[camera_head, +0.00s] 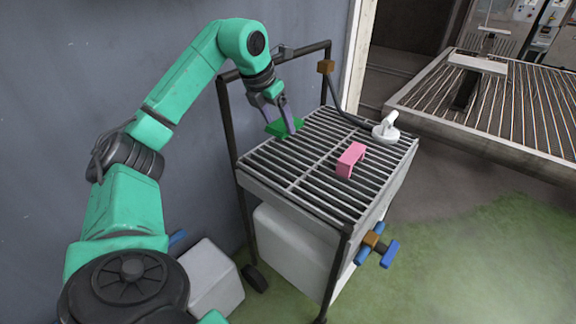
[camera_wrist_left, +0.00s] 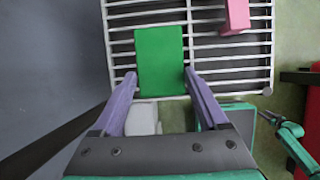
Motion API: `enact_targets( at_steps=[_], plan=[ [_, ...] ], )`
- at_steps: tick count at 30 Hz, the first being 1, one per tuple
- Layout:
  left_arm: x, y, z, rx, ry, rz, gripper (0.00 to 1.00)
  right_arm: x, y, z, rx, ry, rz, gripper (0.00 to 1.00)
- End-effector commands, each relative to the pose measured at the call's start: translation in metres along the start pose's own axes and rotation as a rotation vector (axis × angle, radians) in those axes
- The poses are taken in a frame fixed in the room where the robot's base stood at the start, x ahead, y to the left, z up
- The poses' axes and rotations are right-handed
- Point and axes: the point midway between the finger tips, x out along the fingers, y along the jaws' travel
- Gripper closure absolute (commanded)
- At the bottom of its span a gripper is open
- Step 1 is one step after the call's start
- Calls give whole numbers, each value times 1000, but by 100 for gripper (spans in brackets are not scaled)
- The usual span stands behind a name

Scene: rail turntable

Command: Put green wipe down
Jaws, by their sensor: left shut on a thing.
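The green wipe (camera_head: 284,127) is a flat green block over the far left part of the cart's slatted top (camera_head: 310,193). My left gripper (camera_head: 287,121) is shut on it. In the left wrist view the green wipe (camera_wrist_left: 161,60) lies between the two purple fingers of my left gripper (camera_wrist_left: 160,84), with the slats behind it. I cannot tell whether the wipe touches the slats.
A pink block (camera_head: 350,160) and a white handled object (camera_head: 387,127) sit on the cart top. A dark frame (camera_head: 331,85) rises at the cart's back. Bare slats lie in front of the wipe. A large slatted table (camera_head: 500,105) stands at right.

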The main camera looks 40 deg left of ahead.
Motion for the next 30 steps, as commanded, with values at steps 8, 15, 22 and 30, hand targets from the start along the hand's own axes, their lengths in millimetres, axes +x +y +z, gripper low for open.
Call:
enact_targets(
  at_steps=[8, 15, 22, 30],
  plan=[
    [73, 0, -32, 2, 2, 1, 68, -12, -4, -57, 31, 7, -9, 50],
    [108, 0, -46, 2, 2, 0, 68, -27, -5, -80, 41, 12, -13, 50],
    [108, -1, -46, 2, -1, -2, 68, -30, -5, -81, 42, 10, -13, 50],
    [110, -1, -46, 3, -1, -2, 0, -32, -6, -84, 43, 13, -14, 50]
  ],
)
